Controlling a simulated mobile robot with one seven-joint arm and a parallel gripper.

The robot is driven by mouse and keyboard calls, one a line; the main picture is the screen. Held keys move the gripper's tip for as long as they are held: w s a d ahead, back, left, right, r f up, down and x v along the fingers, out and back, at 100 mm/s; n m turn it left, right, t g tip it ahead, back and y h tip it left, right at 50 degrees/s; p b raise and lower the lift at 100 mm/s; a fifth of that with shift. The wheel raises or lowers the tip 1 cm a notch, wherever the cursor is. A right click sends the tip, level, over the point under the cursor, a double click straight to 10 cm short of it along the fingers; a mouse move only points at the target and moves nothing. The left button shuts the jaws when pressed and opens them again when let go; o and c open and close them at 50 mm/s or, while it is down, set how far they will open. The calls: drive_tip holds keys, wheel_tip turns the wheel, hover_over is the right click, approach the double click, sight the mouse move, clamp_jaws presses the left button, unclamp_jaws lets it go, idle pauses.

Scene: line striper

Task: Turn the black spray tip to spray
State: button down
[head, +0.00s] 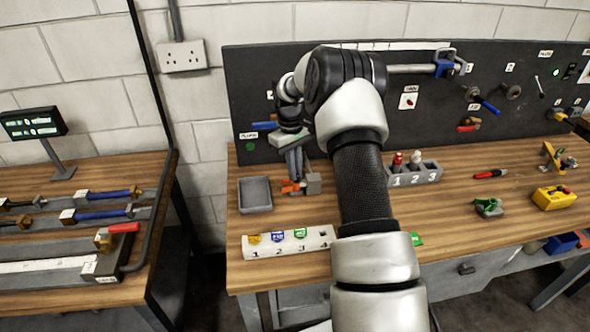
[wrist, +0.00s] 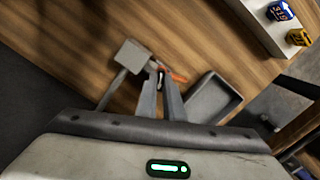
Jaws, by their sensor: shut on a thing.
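My gripper (head: 297,178) points down at a small grey block (head: 313,184) with an orange part (head: 290,186) beside it, on the wooden bench. In the wrist view, my gripper's fingertips (wrist: 161,74) are close together between the grey block (wrist: 131,54) and the orange part (wrist: 177,76). They are shut on a small dark piece there, which appears to be the black spray tip (wrist: 154,65). The fingers hide most of it, so which way it is turned cannot be told.
An empty grey tray (head: 255,195) stands just left of the gripper. A white numbered rack (head: 262,250) with yellow, blue and green tips lies in front. A grey holder (head: 428,174) numbered 1 to 3 is at right. A dark tool board (head: 240,80) rises behind.

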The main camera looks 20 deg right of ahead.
drive_tip(key=n, duration=0.3)
drive_tip(key=shift+d+f+n, duration=0.15)
drive_tip(key=shift+d+n, duration=0.05)
drive_tip(key=shift+n, duration=0.1)
drive_tip(key=shift+s+n+p, duration=0.1)
drive_tip(key=shift+n+p, duration=0.2)
drive_tip(key=shift+n, duration=0.8)
drive_tip(key=n, duration=0.3)
drive_tip(key=shift+n+t+p, duration=0.3)
drive_tip(key=shift+n+p, duration=0.1)
drive_tip(key=shift+n, duration=1.2)
drive_tip(key=c, duration=1.8)
unclamp_jaws()
drive_tip(key=shift+f, duration=0.1)
